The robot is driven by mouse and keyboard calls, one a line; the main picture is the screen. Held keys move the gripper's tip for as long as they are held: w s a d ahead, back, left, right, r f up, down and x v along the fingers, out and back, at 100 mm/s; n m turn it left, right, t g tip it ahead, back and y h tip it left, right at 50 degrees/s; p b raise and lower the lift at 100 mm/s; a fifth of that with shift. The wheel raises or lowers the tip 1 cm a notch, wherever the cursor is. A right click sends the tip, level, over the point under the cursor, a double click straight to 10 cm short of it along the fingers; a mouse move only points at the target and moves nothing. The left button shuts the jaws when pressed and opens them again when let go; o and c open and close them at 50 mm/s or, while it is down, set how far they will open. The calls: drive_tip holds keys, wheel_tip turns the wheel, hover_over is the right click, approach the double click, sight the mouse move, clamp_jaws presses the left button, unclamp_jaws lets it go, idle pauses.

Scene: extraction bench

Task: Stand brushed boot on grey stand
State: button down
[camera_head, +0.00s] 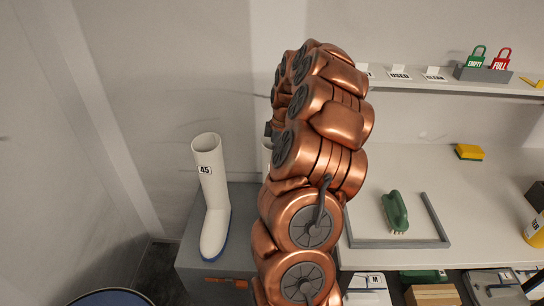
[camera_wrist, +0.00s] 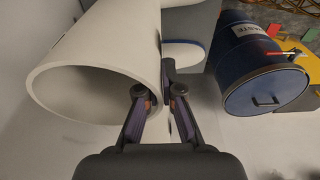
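A white boot marked 45 (camera_head: 212,200) with a blue sole stands upright on the grey stand (camera_head: 190,262). A second white boot (camera_head: 266,155) shows only as a sliver beside my arm, which hides the rest. In the wrist view a white boot shaft (camera_wrist: 95,60) fills the left, its open top towards the camera. My gripper (camera_wrist: 154,88) straddles the shaft's rim, one finger inside and one outside, and looks closed on its wall. A white toe with a blue sole edge (camera_wrist: 190,50) lies beyond; whose it is, I cannot tell. The head view hides my gripper.
A green brush (camera_head: 395,212) lies within a grey frame (camera_head: 445,240) on the bench at right. A yellow sponge (camera_head: 469,152) lies behind. A blue waste drum (camera_wrist: 255,60) stands close by in the wrist view. A shelf with signs and padlocks (camera_head: 490,60) is above.

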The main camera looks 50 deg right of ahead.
drive_tip(key=shift+f, duration=0.15)
drive_tip(key=c, duration=1.3)
unclamp_jaws()
drive_tip(key=r+b, duration=0.1)
drive_tip(key=r, duration=0.3)
drive_tip(key=s+r+b, duration=0.1)
drive_tip(key=r+b, duration=0.1)
drive_tip(key=r, duration=0.1)
drive_tip(key=d+r+b, duration=0.1)
drive_tip(key=r, duration=0.3)
drive_tip(key=shift+s+r, duration=0.15)
drive_tip(key=shift+r, duration=0.35)
